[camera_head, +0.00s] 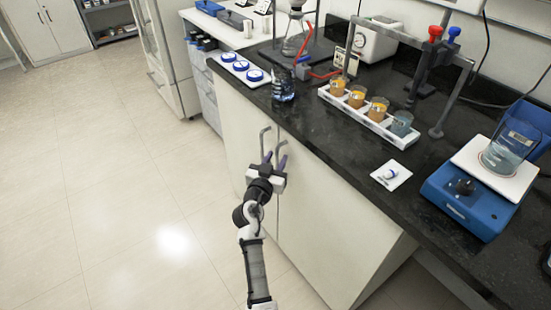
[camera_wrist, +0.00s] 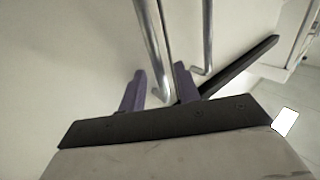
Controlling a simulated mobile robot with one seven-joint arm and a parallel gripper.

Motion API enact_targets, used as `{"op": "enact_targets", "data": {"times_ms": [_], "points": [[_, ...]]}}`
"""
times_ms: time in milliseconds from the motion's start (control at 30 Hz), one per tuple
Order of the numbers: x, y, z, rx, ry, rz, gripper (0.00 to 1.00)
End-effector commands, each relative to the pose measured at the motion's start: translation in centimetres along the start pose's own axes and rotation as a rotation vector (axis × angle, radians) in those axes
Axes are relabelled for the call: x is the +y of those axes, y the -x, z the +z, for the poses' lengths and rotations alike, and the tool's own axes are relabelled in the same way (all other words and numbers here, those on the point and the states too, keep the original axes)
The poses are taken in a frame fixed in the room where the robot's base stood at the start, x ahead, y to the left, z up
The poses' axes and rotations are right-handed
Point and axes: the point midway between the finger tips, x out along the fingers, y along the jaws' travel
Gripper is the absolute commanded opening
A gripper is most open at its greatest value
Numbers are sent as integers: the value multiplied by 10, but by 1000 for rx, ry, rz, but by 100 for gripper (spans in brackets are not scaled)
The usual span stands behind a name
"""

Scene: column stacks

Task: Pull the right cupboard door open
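The white cupboard (camera_head: 255,120) stands under the black worktop. Two upright metal bar handles, the left door's (camera_head: 263,139) and the right door's (camera_head: 281,148), sit close together by the seam. My gripper (camera_head: 275,162) is at their lower ends. In the wrist view its two purple fingers (camera_wrist: 158,87) are apart. The lower end of one handle (camera_wrist: 149,40) shows between them, with space visible around it. The other handle (camera_wrist: 207,38) shows just right of the right finger. I cannot tell if a finger touches either handle. Both doors look shut.
On the worktop (camera_head: 320,130) above stand a rack of beakers (camera_head: 372,126), a dark glass (camera_head: 283,86) and a blue device (camera_head: 480,195). The tiled floor (camera_head: 120,160) left of the cupboard is clear.

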Motion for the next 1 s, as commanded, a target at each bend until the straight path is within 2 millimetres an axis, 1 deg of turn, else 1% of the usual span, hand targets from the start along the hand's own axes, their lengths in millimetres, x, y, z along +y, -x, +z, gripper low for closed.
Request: {"op": "enact_targets", "data": {"times_ms": [233, 400, 467, 500, 1000], "points": [[0, -1, 0, 0, 0, 0, 32], [0, 0, 0, 0, 0, 0, 10], [0, 0, 0, 0, 0, 0, 2], [0, 0, 0, 0, 0, 0, 0], [3, 1, -1, -1, 1, -9, 0]]}}
